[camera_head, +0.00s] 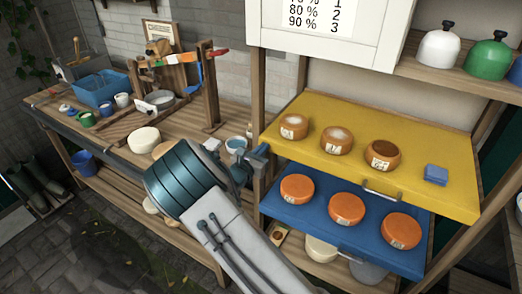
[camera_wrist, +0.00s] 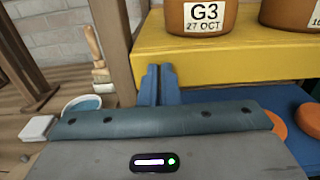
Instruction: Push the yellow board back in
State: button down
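The yellow board (camera_head: 420,162) sticks out of the shelf unit on the right, above a blue board. My gripper (camera_head: 260,152) is at the yellow board's left front corner. In the wrist view, its two blue fingers (camera_wrist: 158,76) stand close together with nothing between them, in front of the yellow edge (camera_wrist: 225,62). I cannot tell whether they touch it.
The blue board (camera_head: 318,222) is also out, with three orange rounds on it. A wooden post (camera_wrist: 110,35) stands left of my fingers. A workbench (camera_head: 110,125) with a blue tub (camera_head: 98,88) and cups is on the left. Lidded domes (camera_head: 438,48) sit on the upper shelf.

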jog(key=shift+d+r, duration=0.2)
jog(key=b+v, duration=0.2)
jog(key=v, duration=1.2)
jog(key=shift+a+f, duration=0.2)
jog(key=shift+a, duration=0.05)
jog(key=s+d+r+m+g, duration=0.2)
jog(key=s+d+m+g, duration=0.5)
jog(key=d, duration=0.4)
jog(key=s+d+r+m+g, duration=0.2)
jog(key=s+d+m+g, duration=0.35)
jog(key=d+m, duration=0.4)
jog(key=s+r+m+y, duration=0.2)
jog(key=s+m+y, duration=0.2)
jog(key=s+m, duration=0.2)
jog(key=s+r+m+y, duration=0.3)
jog(key=s+m+y, duration=0.2)
jog(key=s+m, duration=0.2)
jog(key=shift+s+r, duration=0.3)
jog(key=shift+s, duration=0.1)
